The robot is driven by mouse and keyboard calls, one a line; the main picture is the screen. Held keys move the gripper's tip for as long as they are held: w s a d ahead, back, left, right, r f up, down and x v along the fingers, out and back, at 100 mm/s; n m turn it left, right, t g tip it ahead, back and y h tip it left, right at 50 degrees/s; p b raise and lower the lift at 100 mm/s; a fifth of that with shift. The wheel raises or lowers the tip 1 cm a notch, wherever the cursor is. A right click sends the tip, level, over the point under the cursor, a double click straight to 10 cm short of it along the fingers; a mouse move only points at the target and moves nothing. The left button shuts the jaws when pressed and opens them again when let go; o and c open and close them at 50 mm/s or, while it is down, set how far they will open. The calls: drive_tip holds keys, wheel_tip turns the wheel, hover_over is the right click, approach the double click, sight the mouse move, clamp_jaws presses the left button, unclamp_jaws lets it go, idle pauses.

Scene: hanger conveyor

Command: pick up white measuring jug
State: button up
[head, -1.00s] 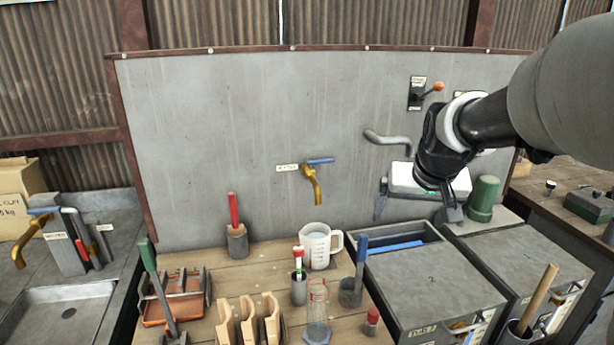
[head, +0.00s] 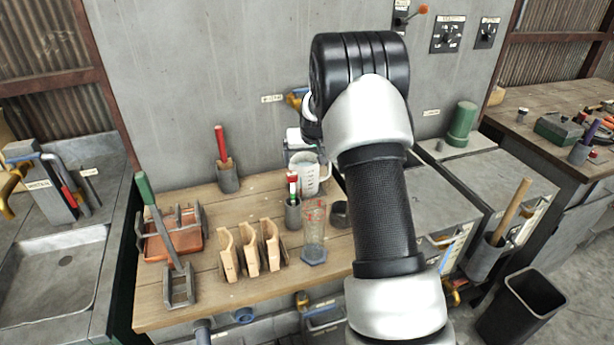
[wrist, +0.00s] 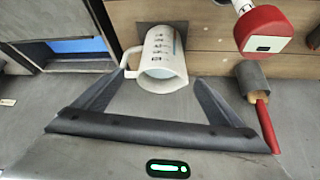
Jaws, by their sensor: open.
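The white measuring jug (head: 308,178) stands upright at the back of the wooden bench, partly hidden by my arm in the head view. In the wrist view the jug (wrist: 164,58) shows its open mouth, dark markings and a handle on the left side. My gripper (wrist: 156,80) is open, with one finger on each side of the jug's rim in that view. The fingers look apart from the jug, and nothing is held. In the head view my arm hides the fingers.
A holder with a red-topped tool (head: 293,200) and a clear measuring glass (head: 314,235) stand in front of the jug. A red-handled tool (head: 220,148) sits in a holder to the left. Wooden pieces (head: 248,250) stand farther forward. The wall is close behind.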

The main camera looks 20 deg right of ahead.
sight(305, 171)
drive_tip(key=x, duration=1.1)
drive_tip(key=shift+w+f+p, duration=0.25)
drive_tip(key=shift+f+p, duration=0.05)
drive_tip(key=shift+a, duration=0.1)
drive_tip(key=c, duration=1.7)
drive_tip(key=shift+w+r, duration=0.1)
drive_tip(key=shift+r, duration=0.1)
drive_tip(key=c, duration=0.3)
